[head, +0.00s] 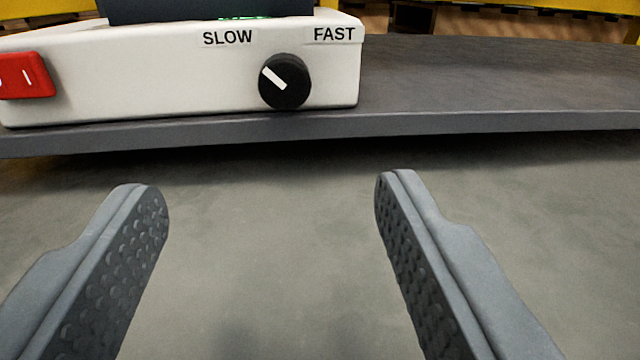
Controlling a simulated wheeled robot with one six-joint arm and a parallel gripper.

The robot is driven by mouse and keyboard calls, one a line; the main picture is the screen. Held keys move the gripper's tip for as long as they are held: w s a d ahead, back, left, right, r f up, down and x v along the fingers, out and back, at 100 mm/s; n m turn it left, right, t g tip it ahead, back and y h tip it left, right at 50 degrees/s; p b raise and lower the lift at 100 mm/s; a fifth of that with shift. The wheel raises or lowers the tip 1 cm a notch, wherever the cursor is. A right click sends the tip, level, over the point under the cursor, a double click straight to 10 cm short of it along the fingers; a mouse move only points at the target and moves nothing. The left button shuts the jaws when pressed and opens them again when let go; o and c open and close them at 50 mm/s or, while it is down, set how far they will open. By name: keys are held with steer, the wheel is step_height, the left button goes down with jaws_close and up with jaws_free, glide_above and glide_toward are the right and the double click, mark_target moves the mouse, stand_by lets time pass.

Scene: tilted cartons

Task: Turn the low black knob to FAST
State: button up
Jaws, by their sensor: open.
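The black knob (285,82) sits low on the front of a white control box (160,85) in the head view. Its white pointer mark points up and left, toward the SLOW label (228,38). The FAST label (334,34) is above and to the right of the knob. My gripper (268,185) is open and empty, its two grey fingers wide apart. The fingertips are below the knob in the picture and apart from it, with the knob's position between them from left to right.
A red switch (27,75) is at the left of the box front. The box stands on a dark grey tabletop (500,80), whose front edge runs across the view. The tabletop right of the box is clear. Grey floor (270,260) shows below.

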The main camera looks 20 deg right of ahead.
mark_target(285, 88)
steer(key=x, duration=1.1)
steer(key=f+x, duration=0.1)
steer(key=x, duration=0.4)
steer(key=shift+w+d, duration=0.3)
steer(key=c, duration=1)
